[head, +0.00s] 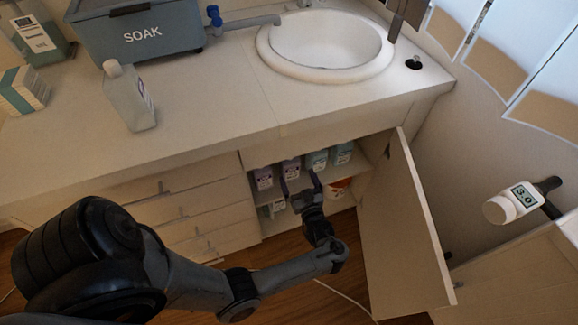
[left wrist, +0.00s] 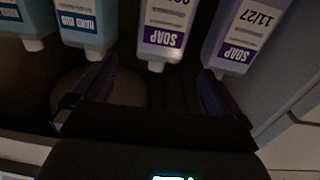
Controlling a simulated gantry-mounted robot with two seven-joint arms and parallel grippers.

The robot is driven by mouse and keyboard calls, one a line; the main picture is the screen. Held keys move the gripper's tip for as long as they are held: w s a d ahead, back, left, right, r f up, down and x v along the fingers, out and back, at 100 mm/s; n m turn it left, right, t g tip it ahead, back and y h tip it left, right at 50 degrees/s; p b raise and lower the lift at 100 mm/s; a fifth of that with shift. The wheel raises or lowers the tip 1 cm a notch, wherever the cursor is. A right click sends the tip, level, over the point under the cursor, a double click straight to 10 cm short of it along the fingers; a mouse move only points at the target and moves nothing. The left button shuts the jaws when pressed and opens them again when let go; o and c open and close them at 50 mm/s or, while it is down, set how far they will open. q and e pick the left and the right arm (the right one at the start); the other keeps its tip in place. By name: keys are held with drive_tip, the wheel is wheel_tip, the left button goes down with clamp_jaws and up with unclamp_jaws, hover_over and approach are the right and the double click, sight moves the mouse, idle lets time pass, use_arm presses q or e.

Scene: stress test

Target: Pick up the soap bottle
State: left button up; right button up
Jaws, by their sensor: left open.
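Two white soap bottles with purple labels stand on the upper shelf of the open cabinet in the head view. One soap bottle (head: 263,178) is at the left end, and another soap bottle (head: 291,168) is beside it. In the left wrist view, which looks upside down, they are a middle soap bottle (left wrist: 166,30) and a right soap bottle (left wrist: 236,35) marked 11/27. My left gripper (head: 300,181) is at the cabinet opening. Its fingers (left wrist: 153,88) are apart with nothing held, just short of the middle soap bottle, which lies between their directions. My right gripper is out of sight.
Teal-labelled hand rub bottles (head: 317,160) stand right of the soap. The cabinet door (head: 405,235) hangs open on the right, and drawers (head: 185,215) are on the left. Above is the counter (head: 210,100) with a sink (head: 325,45) and another bottle (head: 130,97).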

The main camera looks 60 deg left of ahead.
sight(293, 165)
use_arm(q)
drive_tip(key=x, duration=0.4)
drive_tip(key=shift+b, duration=0.35)
drive_tip(key=shift+w+a, duration=0.1)
drive_tip(key=shift+a, duration=0.25)
drive_tip(key=b+x, duration=0.1)
drive_tip(key=x, duration=0.3)
drive_tip(key=shift+a+b, duration=0.25)
drive_tip(key=shift+b, duration=0.1)
drive_tip(key=shift+d, duration=0.1)
drive_tip(key=shift+c, duration=1.1)
drive_tip(key=shift+r, duration=0.1)
drive_tip(key=c, duration=1.2)
